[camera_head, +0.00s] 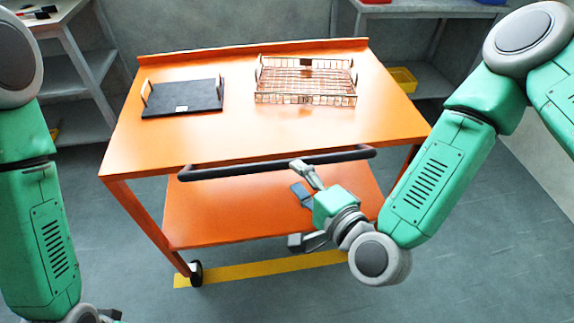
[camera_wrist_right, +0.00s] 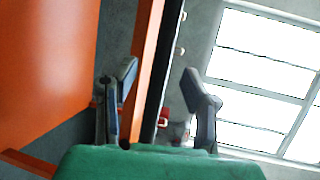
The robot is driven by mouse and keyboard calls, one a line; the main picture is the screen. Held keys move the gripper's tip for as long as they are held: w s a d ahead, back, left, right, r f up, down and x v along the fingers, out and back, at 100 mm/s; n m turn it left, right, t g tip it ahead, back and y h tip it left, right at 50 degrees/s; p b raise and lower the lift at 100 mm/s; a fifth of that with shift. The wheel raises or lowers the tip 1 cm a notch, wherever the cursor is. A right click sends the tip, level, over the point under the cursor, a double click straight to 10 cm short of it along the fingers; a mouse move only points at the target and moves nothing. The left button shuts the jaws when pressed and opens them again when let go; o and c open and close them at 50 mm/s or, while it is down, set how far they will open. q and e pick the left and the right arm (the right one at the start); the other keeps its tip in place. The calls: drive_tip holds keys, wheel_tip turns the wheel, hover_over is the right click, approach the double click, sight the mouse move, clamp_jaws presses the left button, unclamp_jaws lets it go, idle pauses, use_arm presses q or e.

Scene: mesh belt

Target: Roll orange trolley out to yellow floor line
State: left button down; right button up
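The orange trolley (camera_head: 200,142) stands in the middle of the head view, with a black handle bar (camera_head: 230,170) along its near edge. The yellow floor line (camera_head: 262,268) shows beneath its near side, and the near left wheel (camera_head: 195,273) is at the line's left end. My right gripper (camera_head: 300,216) is at the near side, just below the right half of the handle. In the right wrist view its fingers (camera_wrist_right: 163,88) are apart, with a dark bar running between them in the picture; contact cannot be told. My left gripper (camera_head: 108,315) barely shows at the bottom left edge.
A black tray (camera_head: 183,98) and a wire basket (camera_head: 305,82) lie on the trolley top. Grey shelving (camera_head: 85,70) stands at the left, and another shelf unit (camera_head: 430,78) with a yellow bin (camera_head: 403,80) behind right. Floor in front is clear.

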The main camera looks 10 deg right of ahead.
drive_tip(key=v, duration=0.6)
drive_tip(key=shift+d, duration=0.15)
drive_tip(key=shift+s+f, duration=0.1)
drive_tip(key=s+d+f+n+g+h, duration=0.1)
drive_tip(key=s+d+f+n+g, duration=0.1)
drive_tip(key=s+f+n+g, duration=0.4)
drive_tip(key=s+d+f+n+g, duration=0.2)
drive_tip(key=f+n, duration=0.1)
drive_tip(key=f, duration=0.5)
drive_tip(key=s+d+f+n+g+h, duration=0.2)
drive_tip(key=s+d+g, duration=0.1)
drive_tip(key=d, duration=0.3)
drive_tip(key=s+d+f+n+g+h, duration=0.2)
drive_tip(key=s+d+f+n+h, duration=0.1)
drive_tip(key=s+d, duration=0.2)
drive_tip(key=d, duration=0.2)
drive_tip(key=shift+d+n+g+h, duration=0.25)
drive_tip(key=shift+n+g+h, duration=0.05)
drive_tip(key=shift+g, duration=0.1)
drive_tip(key=shift+w+f, duration=0.15)
